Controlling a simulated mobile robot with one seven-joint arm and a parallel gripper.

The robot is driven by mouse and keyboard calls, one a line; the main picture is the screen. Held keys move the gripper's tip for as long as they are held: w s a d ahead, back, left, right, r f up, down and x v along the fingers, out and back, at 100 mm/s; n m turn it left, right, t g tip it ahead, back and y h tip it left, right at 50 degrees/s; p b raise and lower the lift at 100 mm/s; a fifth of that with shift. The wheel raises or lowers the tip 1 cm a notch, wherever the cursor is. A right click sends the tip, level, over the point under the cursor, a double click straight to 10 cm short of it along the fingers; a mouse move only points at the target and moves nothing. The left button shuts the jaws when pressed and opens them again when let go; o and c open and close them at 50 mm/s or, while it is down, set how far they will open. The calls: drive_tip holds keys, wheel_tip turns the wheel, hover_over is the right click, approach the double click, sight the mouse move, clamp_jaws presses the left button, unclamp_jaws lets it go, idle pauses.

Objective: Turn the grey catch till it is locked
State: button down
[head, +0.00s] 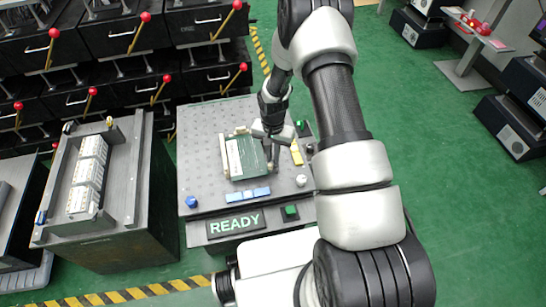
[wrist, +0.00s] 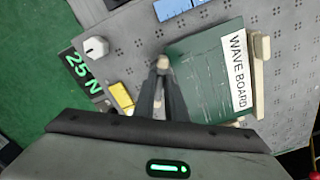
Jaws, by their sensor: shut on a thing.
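A green board labelled WAVE BOARD (wrist: 207,80) lies flat on a grey perforated bench top (head: 200,130); it also shows in the head view (head: 248,158). My gripper (wrist: 163,76) points down at the board's edge, on the side away from the label. Its fingers are closed together on a small pale grey-beige piece, the catch (wrist: 163,62), whose end shows just past the fingertips. Most of the catch is hidden by the fingers, so its angle is unclear. In the head view my gripper (head: 272,150) is at the board's right side.
A beige bar (wrist: 261,60) stands along the board's label side. Near it are a yellow block (wrist: 121,97), a white knob (wrist: 96,47), blue blocks (head: 248,194), and a display reading 25 N (wrist: 80,80). A sign (head: 236,224) reads READY. A dark cabinet (head: 105,205) stands left.

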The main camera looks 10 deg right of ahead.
drive_tip(key=m, duration=0.5)
drive_tip(key=shift+m+b, duration=0.3)
drive_tip(key=shift+b, duration=0.1)
drive_tip(key=m, duration=0.6)
idle(0.3)
drive_tip(key=c, duration=1.8)
unclamp_jaws()
wheel_tip(320, 180, up, 18)
drive_tip(key=p, duration=0.5)
drive_tip(key=shift+f, duration=0.25)
